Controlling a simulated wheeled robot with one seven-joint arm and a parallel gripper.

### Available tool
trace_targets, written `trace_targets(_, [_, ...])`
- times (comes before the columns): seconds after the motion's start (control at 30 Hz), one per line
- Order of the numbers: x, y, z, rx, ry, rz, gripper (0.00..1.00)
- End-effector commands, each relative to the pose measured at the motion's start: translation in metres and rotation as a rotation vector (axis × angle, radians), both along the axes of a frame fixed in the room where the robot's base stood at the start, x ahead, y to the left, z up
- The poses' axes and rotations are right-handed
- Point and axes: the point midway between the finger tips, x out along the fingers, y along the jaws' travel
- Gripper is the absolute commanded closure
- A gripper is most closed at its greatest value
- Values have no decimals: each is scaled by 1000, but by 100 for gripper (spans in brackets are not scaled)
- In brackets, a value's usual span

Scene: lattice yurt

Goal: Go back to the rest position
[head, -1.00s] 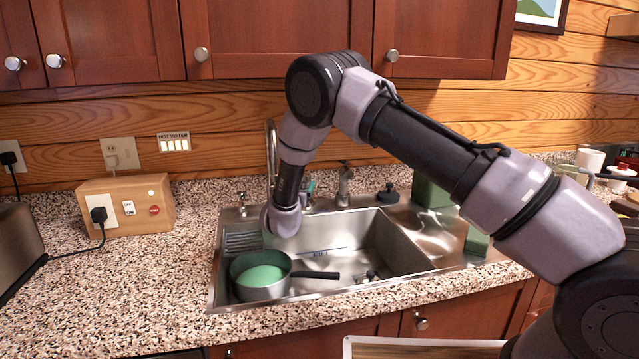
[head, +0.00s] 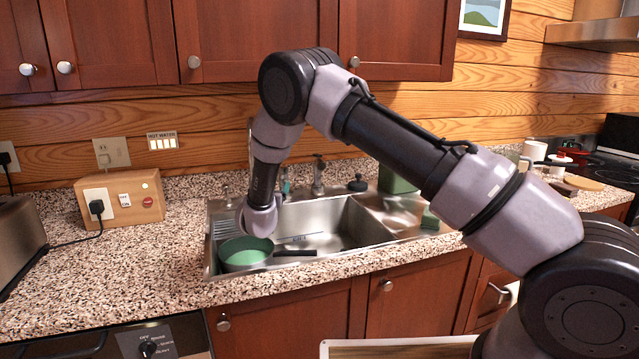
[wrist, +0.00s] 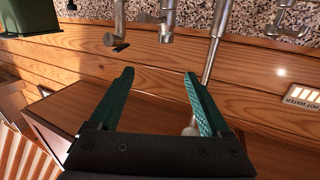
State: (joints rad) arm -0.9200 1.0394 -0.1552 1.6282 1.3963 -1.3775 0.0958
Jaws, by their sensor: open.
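My gripper (wrist: 157,75) shows in the wrist view with its two green fingers spread apart and nothing between them. In the head view my arm bends down over the sink (head: 352,222), and the fingers themselves are hidden behind my wrist. The wrist view looks upside down at the wooden wall, with the tap (wrist: 213,45) beyond the fingers. A pan with a green inside (head: 246,252) and a black handle sits at the sink's left, just below my wrist in the picture.
A wooden box with a switch and plug (head: 121,199) and a toaster (head: 18,245) stand on the left of the counter. A green container (head: 397,180) stands behind the sink's right side. Upper cabinets (head: 265,40) hang close behind my raised elbow. A stove (head: 615,170) is at the right.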

Motion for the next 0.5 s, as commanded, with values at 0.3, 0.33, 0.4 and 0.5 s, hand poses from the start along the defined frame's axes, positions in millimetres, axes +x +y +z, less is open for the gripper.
trace_targets(0.3, [17, -22, 36, 80, 61, 6, 19])
trace_targets(0.33, [18, -25, 40, 90, 69, 7, 19])
trace_targets(0.4, [23, -33, 53, 118, 89, 11, 19])
trace_targets(0.5, [29, -47, 74, 164, 126, 20, 19])
